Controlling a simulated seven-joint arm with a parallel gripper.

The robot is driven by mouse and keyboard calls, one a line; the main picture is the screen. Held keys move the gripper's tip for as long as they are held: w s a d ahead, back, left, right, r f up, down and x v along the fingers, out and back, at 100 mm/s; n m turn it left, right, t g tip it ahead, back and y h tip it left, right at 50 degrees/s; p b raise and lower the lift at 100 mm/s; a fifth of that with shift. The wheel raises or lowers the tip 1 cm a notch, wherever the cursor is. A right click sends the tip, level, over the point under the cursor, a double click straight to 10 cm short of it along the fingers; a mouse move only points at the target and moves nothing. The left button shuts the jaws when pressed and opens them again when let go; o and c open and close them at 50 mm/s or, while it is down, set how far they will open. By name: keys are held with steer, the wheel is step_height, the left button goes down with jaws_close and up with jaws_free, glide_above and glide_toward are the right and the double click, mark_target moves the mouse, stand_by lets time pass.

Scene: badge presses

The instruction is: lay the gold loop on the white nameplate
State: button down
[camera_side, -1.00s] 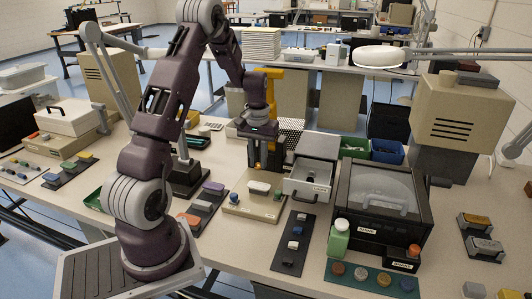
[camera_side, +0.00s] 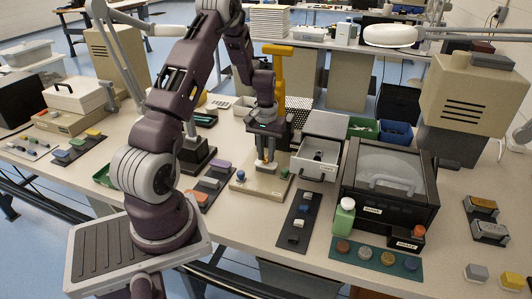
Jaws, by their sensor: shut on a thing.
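My gripper (camera_side: 265,166) points straight down, low over the beige base (camera_side: 250,187) of the yellow press. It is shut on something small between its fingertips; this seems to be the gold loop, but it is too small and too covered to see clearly. The white nameplate is at the same spot on the base, mostly hidden by my fingers. I cannot tell whether the loop touches it. A blue knob (camera_side: 241,175) is left of the fingers and a green one (camera_side: 285,172) is right of them.
The yellow press column (camera_side: 278,68) rises right behind my gripper. An open grey drawer (camera_side: 314,168) is close on the right, beside a dark lidded machine (camera_side: 390,185). A dark mat (camera_side: 286,247) with small blocks lies in front. A mat with coloured blocks (camera_side: 209,183) lies left.

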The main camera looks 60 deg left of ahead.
steer(key=shift+f, duration=0.4)
steer(key=c, duration=1.2)
jaws_free()
step_height(320, 180, up, 7)
steer(key=shift+f, duration=0.15)
steer(key=s+d+r+m+t, duration=0.2)
steer(key=d+r+m, duration=0.2)
steer(key=d+r, duration=1.2)
steer(key=s+d+r+m+t, duration=0.1)
steer(key=s+d+r+m, duration=0.1)
steer(key=s+d, duration=0.4)
steer(key=s+d+r+m+t, duration=0.2)
steer(key=s+d+m, duration=0.1)
steer(key=s+d, duration=0.4)
steer(key=s, duration=0.3)
steer(key=shift+s+r+t, duration=0.2)
steer(key=shift+r+t, duration=0.05)
steer(key=shift+t, duration=0.05)
